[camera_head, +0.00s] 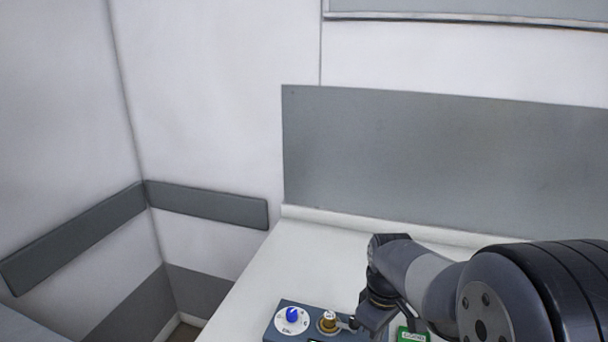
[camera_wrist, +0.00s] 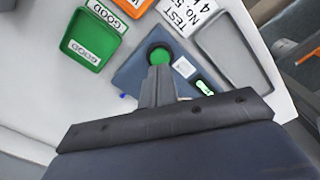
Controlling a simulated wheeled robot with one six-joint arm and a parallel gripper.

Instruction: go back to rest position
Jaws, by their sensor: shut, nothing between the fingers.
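My gripper (camera_head: 347,323) is at the lower middle of the head view, at the right part of a dark blue control box (camera_head: 271,331). In the wrist view my gripper (camera_wrist: 158,75) is shut and empty, its fingertips over the same box (camera_wrist: 131,78). The tips lie close to a round green button (camera_wrist: 160,56) in that view. I cannot tell whether they touch the box. The box carries a blue knob (camera_head: 292,314) on a white dial and a brass-coloured part (camera_head: 328,319). My arm hides the box's right side in the head view.
A green tray (camera_wrist: 72,48) labelled GOOD, a grey tray (camera_wrist: 238,82) and a TEST label (camera_wrist: 185,14) lie around the box. The white worktop (camera_head: 310,250) is bare behind the box. A grey wall panel (camera_head: 430,150) stands at the back.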

